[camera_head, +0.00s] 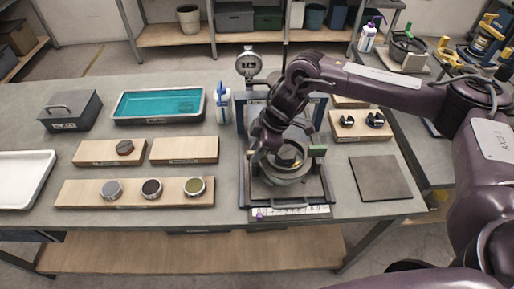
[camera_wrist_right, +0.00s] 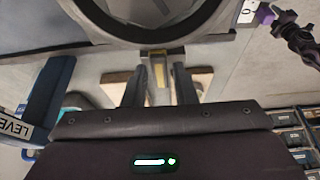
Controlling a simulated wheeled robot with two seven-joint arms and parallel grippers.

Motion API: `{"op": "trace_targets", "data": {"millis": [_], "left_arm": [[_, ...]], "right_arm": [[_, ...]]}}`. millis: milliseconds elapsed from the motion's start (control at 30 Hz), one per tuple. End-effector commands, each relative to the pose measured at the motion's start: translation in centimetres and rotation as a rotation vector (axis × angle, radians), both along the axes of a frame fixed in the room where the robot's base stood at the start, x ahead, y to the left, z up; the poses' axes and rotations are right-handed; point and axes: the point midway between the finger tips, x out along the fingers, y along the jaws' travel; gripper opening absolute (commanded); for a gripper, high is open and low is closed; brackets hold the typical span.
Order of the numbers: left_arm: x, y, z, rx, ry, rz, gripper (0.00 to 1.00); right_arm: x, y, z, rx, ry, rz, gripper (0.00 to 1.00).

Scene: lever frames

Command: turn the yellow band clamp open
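The round grey clamp ring (camera_head: 283,178) sits in a black frame on the bench, in the middle of the head view. A yellow patch (camera_head: 288,156) shows above it, partly hidden by my right arm. In the right wrist view the ring's curved edge (camera_wrist_right: 150,43) fills the top. A short lever with a yellow band (camera_wrist_right: 160,92) projects from it toward me. My right gripper (camera_wrist_right: 160,75) is open, with one finger on each side of this lever; small gaps seem to show, and contact is unclear. My left gripper is not in view.
A dial gauge (camera_head: 249,65) and a white-blue bottle (camera_head: 222,103) stand left of and behind the frame. Wooden boards with round parts (camera_head: 135,205) lie left. A dark flat plate (camera_head: 380,178) lies right. The grey bench front is clear at far right.

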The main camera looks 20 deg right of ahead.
Motion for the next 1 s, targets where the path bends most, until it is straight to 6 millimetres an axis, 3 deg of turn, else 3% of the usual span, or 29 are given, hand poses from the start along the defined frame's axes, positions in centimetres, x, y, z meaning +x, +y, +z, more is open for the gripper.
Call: {"op": "trace_targets", "data": {"millis": [33,200,633,1000], "left_arm": [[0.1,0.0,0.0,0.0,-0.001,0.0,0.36],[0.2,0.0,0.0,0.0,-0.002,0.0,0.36],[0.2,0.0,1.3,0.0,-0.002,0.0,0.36],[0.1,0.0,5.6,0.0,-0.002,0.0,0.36]], "right_arm": [[0.0,0.0,0.0,0.0,0.0,0.0,0.18],[0.0,0.0,0.0,0.0,0.0,0.0,0.0],[-0.1,0.0,0.3,0.002,0.002,-0.079,0.0],[-0.5,0.2,0.6,0.001,0.006,-0.375,0.0]]}}
